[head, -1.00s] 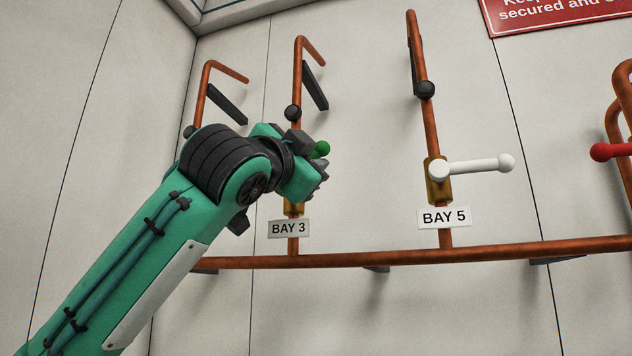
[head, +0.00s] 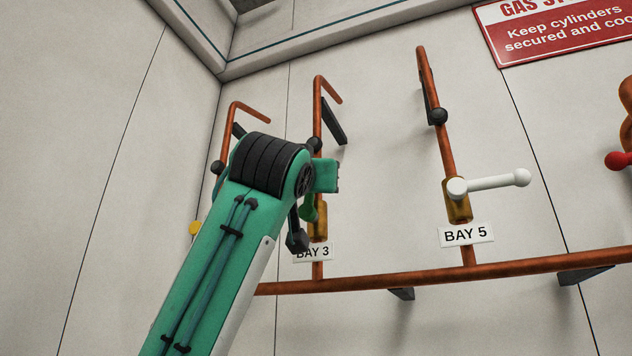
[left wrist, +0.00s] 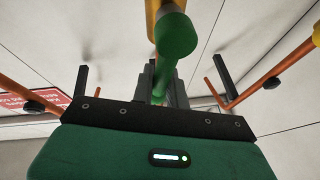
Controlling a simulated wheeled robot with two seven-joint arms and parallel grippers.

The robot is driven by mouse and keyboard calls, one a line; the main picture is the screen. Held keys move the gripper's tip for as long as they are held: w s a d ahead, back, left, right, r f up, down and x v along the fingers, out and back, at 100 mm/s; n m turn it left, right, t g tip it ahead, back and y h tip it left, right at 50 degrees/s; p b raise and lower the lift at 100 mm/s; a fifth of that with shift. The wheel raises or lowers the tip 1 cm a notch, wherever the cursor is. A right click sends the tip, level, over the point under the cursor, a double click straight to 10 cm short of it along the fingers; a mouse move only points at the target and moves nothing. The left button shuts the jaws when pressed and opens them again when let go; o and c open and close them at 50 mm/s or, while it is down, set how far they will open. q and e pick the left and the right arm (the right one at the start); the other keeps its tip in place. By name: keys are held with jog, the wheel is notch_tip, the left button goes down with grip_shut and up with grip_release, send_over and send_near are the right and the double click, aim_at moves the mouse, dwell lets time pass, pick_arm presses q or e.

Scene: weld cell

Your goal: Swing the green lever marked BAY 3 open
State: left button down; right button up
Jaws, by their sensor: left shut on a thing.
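The green BAY 3 lever shows in part in the head view (head: 308,208), at the brass valve (head: 319,222) on the BAY 3 pipe; my left arm hides the rest of it. In the left wrist view the lever's round green hub (left wrist: 176,34) is large near the top, and its bar runs down between my left gripper's fingers (left wrist: 155,85). My left gripper is shut on the lever. The BAY 3 label (head: 313,252) is partly covered. My right gripper is in neither view.
The BAY 5 pipe stands to the right with a white lever (head: 490,184) sticking out sideways above its label (head: 466,235). A red lever knob (head: 618,161) is at the right edge. A horizontal copper pipe (head: 530,263) runs below. Open wall lies between BAY 3 and BAY 5.

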pick_arm(q)
jog(key=shift+a+r, duration=0.1)
jog(key=shift+a, duration=0.05)
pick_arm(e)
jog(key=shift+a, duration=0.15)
pick_arm(q)
jog(key=c, duration=1.4)
grip_release()
